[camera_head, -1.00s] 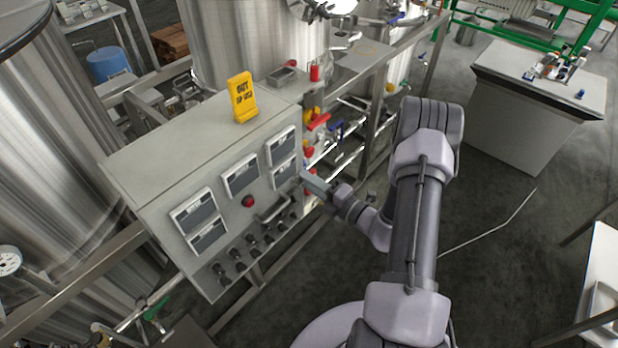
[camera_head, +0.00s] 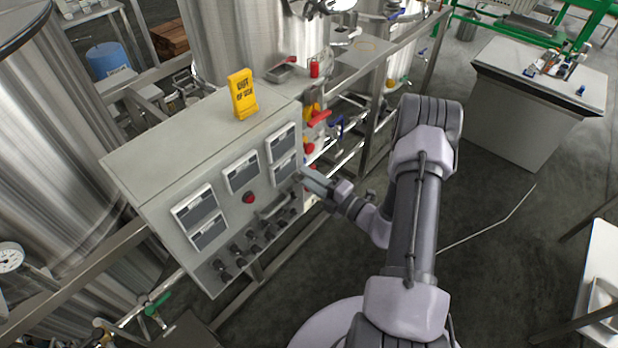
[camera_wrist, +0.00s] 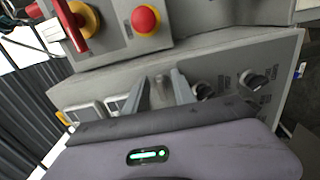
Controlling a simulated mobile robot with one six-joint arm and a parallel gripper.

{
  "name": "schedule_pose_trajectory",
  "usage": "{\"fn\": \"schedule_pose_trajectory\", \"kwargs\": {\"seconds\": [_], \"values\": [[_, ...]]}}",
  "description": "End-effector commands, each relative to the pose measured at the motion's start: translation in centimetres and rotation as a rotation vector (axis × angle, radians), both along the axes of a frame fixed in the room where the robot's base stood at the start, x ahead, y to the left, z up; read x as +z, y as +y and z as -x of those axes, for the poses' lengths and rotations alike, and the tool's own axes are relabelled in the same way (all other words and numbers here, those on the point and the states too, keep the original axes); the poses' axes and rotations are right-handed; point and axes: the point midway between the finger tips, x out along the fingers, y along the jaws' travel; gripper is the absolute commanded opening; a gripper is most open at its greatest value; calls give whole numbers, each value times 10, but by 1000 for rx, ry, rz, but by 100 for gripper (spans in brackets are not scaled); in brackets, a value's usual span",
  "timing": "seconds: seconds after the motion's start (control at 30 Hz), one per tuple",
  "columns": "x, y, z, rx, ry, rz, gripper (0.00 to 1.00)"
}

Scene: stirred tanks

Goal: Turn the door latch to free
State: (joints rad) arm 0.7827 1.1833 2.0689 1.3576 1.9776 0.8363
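The grey control cabinet (camera_head: 150,165) stands left of my arm, with displays and a row of black knobs on its sloping front. My gripper (camera_head: 301,176) is at the right end of this front. In the wrist view my gripper (camera_wrist: 161,82) has its two grey fingers apart. A small grey upright piece (camera_wrist: 160,92) shows between them; it may be the door latch, but its shape and turn are unclear. I cannot tell whether the fingers touch it. Black knobs (camera_wrist: 204,91) lie just right of the fingers.
A red button (camera_wrist: 145,20) and a red-and-yellow rotary switch (camera_wrist: 80,20) sit on a grey box above the fingers. Steel tanks (camera_head: 240,45) stand behind. Open floor (camera_head: 490,230) lies right of my arm.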

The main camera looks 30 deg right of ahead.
Motion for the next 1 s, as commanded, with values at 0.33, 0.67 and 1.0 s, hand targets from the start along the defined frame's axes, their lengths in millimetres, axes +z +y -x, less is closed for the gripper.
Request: {"fn": "schedule_pose_trajectory", "kwargs": {"seconds": [0.33,0.67,1.0], "values": [[0,-16,38,-8,1,-3,31],[1,-51,135,-6,0,0,31],[0,-60,164,0,0,1,31]]}}
